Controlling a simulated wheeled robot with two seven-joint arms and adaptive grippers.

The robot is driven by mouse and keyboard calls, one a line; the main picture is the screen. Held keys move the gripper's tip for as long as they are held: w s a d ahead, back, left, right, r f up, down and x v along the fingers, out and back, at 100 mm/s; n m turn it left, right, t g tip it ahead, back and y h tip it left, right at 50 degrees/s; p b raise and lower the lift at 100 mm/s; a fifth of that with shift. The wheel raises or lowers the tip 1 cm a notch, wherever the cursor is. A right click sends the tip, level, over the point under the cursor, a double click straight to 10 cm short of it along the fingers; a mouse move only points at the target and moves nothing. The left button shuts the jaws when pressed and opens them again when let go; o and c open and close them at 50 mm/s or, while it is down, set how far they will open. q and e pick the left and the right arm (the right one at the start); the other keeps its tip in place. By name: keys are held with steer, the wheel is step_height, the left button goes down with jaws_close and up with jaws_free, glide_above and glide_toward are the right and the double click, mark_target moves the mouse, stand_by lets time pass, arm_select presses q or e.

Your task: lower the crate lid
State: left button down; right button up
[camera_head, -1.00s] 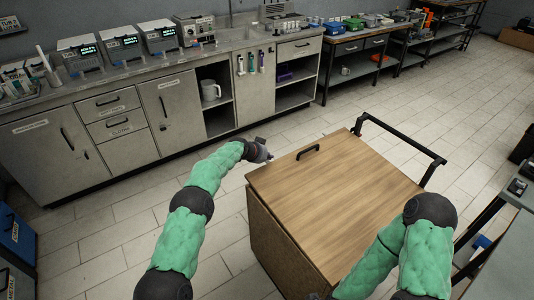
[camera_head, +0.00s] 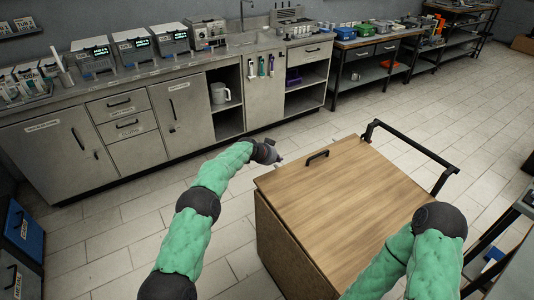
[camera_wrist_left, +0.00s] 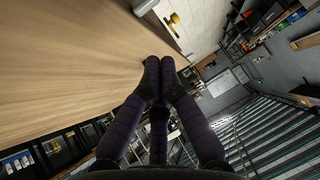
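The crate is a brown wooden box on a cart, and its side wall (camera_head: 285,245) shows below the top. Its lid (camera_head: 345,205) is a flat wood panel that appears to lie level over the box, with a black handle (camera_head: 317,156) near the far left edge. My left gripper (camera_head: 278,160) is just beyond the lid's far left corner, apart from the handle. In the left wrist view its fingertips (camera_wrist_left: 159,65) are together with nothing visible between them, beside a large wood surface. My right arm reaches in over the near right side; its gripper is out of view.
A black push bar (camera_head: 412,150) stands at the cart's far right. A lab counter (camera_head: 180,75) with cabinets and instruments runs along the back. A dark-framed table (camera_head: 510,255) is at the right edge. Tiled floor between crate and counter is clear.

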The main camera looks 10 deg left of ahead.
arm_select(q)
steer(key=w+r+p+v, duration=0.1)
steer(key=p+v, duration=0.1)
steer(key=v, duration=0.8)
steer(key=shift+a+r, duration=0.25)
steer(key=shift+a, duration=0.05)
stand_by(0.4)
